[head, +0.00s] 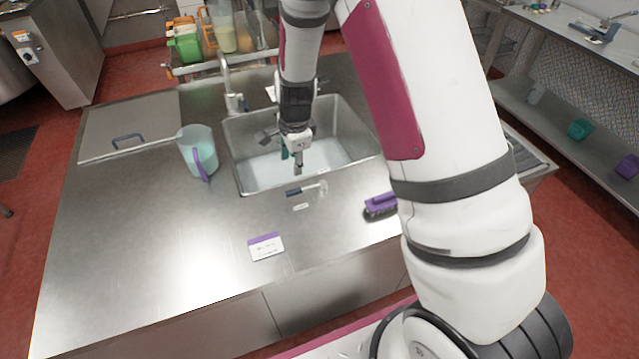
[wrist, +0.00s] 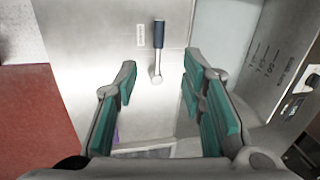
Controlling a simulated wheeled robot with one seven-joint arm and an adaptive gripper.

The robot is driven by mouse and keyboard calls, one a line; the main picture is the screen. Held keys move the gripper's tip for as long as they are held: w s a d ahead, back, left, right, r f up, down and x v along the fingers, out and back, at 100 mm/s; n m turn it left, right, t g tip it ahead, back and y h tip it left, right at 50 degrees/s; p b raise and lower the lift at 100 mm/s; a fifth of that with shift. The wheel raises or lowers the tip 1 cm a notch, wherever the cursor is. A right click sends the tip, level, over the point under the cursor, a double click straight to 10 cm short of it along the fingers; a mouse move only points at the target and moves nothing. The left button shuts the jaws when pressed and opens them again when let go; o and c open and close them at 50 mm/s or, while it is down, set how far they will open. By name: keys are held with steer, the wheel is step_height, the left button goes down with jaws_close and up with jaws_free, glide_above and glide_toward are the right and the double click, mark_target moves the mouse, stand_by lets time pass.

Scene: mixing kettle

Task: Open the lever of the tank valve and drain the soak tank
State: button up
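The tank valve lever (head: 306,188) has a dark blue grip and a metal stem. It lies on the counter just in front of the sink-like soak tank (head: 243,186), which holds pale liquid (head: 262,172). In the head view the grip points left. My gripper (head: 298,170) hangs over the tank's front part, pointing down, and looks apart from the lever. In the wrist view my gripper (wrist: 158,78) is open, with teal finger pads and nothing between them. The lever (wrist: 158,48) shows ahead, between the fingers in the picture. The valve below is hidden.
A jug (head: 197,150) with a purple handle stands left of the tank. A purple brush (head: 380,205) lies right of the lever, and a purple-topped card (head: 265,246) stands nearer. A tap (head: 231,90) rises behind the tank. The left front counter is clear.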

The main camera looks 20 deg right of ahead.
mark_target(294, 191)
steer(key=shift+m, duration=0.3)
steer(key=b+x, duration=0.5)
steer(key=x, duration=1)
steer(key=shift+s+d+f+b, duration=0.1)
steer(key=shift+d+b, duration=0.1)
steer(key=shift+b, duration=0.15)
